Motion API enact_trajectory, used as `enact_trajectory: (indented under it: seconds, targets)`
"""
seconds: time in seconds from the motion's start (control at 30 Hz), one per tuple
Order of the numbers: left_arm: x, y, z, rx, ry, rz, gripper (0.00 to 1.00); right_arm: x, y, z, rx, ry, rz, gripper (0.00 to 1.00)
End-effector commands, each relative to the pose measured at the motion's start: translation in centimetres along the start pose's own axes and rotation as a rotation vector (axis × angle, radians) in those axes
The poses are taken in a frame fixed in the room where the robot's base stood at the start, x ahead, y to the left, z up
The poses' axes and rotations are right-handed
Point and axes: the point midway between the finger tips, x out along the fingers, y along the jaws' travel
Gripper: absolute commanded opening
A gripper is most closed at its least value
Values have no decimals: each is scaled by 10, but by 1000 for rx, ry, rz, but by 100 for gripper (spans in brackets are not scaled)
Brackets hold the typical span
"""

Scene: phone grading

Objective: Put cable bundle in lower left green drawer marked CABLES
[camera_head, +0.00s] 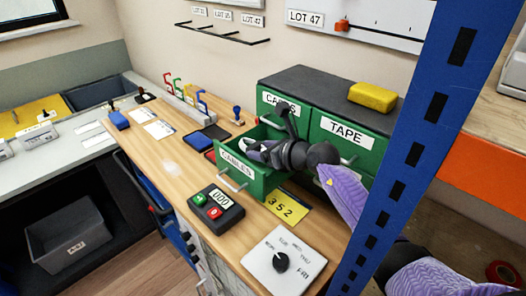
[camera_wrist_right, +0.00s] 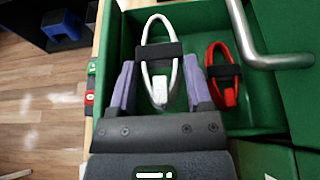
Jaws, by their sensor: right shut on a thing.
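The green drawer (camera_head: 262,183) at the lower left of the cabinet is pulled open, and a label, seemingly CABLES, is on its front. My right gripper (camera_head: 247,147) reaches over the drawer from the right. In the right wrist view, the gripper (camera_wrist_right: 160,85) is shut on a white cable bundle (camera_wrist_right: 160,92) with a dark band, over the green drawer interior (camera_wrist_right: 205,45). I cannot tell whether the bundle touches the drawer floor. A red cable bundle (camera_wrist_right: 224,75) with a dark band lies in the drawer to its right. The left gripper is not in view.
The dark-topped cabinet (camera_head: 310,85) has a TAPE drawer (camera_head: 342,132) and carries a yellow block (camera_head: 372,96). On the wooden bench are a button box (camera_head: 215,207), a yellow 352 card (camera_head: 287,205) and a white dial panel (camera_head: 280,262). A blue post (camera_head: 410,130) stands at right.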

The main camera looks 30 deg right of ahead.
Motion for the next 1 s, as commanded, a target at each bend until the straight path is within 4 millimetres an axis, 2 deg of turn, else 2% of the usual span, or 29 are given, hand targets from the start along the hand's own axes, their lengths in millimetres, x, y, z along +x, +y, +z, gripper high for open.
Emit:
enact_trajectory:
  seconds: [0.27,0.57,0.6,0.73,1.0]
  targets:
    - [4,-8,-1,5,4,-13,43,2,0,-5,0,0,0,7]
    - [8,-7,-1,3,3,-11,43,4,0,-11,-1,2,0,7]
    - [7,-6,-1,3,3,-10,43,4,0,-11,-1,2,0,72]
    - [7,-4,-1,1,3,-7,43,4,0,-11,-1,2,0,99]
    - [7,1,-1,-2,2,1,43,4,0,-10,0,2,1,99]
